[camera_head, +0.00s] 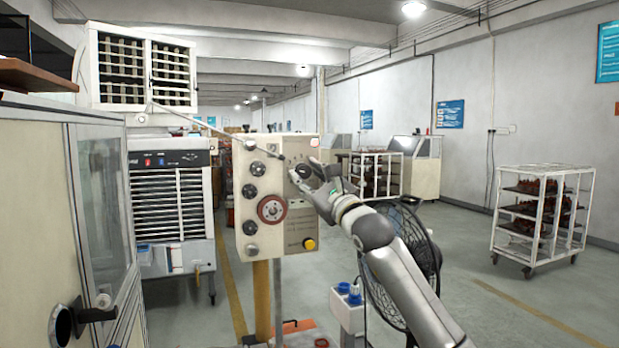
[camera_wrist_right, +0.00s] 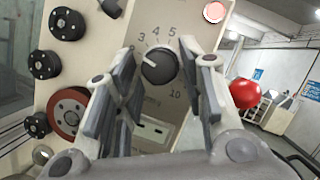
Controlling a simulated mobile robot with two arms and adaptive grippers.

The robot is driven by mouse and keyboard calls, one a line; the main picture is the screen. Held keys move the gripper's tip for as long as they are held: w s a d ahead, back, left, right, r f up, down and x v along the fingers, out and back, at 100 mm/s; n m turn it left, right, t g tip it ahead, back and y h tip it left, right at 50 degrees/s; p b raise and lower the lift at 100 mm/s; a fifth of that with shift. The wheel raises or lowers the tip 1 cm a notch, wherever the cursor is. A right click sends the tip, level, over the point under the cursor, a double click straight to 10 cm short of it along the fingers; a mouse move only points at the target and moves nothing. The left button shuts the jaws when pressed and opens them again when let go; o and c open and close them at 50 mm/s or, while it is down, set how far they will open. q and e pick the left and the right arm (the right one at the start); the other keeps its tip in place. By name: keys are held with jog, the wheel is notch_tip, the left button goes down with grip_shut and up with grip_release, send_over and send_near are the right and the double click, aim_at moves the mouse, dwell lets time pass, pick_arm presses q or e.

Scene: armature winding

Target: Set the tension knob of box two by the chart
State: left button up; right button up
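A beige tension box (camera_head: 244,190) stands on a yellow post in the middle of the head view. Its dark tension knob (camera_wrist_right: 160,66) shows in the right wrist view, with a dial marked 3, 4, 5 and 10; its white pointer line aims left, just below the 3. My right gripper (camera_wrist_right: 163,75) is open, with one finger on each side of the knob and visible gaps. In the head view my right gripper (camera_head: 314,178) is at the panel and partly covers the knob. No box number is legible. My left gripper is out of view.
Several dark round knobs and a red-rimmed disc (camera_head: 271,208) line the box's left side. A red ball (camera_wrist_right: 244,93) is right of my gripper. A fan (camera_head: 415,250) stands behind my right arm. Blue posters (camera_head: 450,114) hang on the wall, unreadable.

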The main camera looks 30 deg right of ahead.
jog(key=c, duration=0.6)
jog(key=shift+o, duration=0.2)
jog(key=shift+n+y, duration=0.4)
jog(key=shift+n, duration=0.4)
jog(key=o, duration=1)
jog(key=shift+o, duration=0.2)
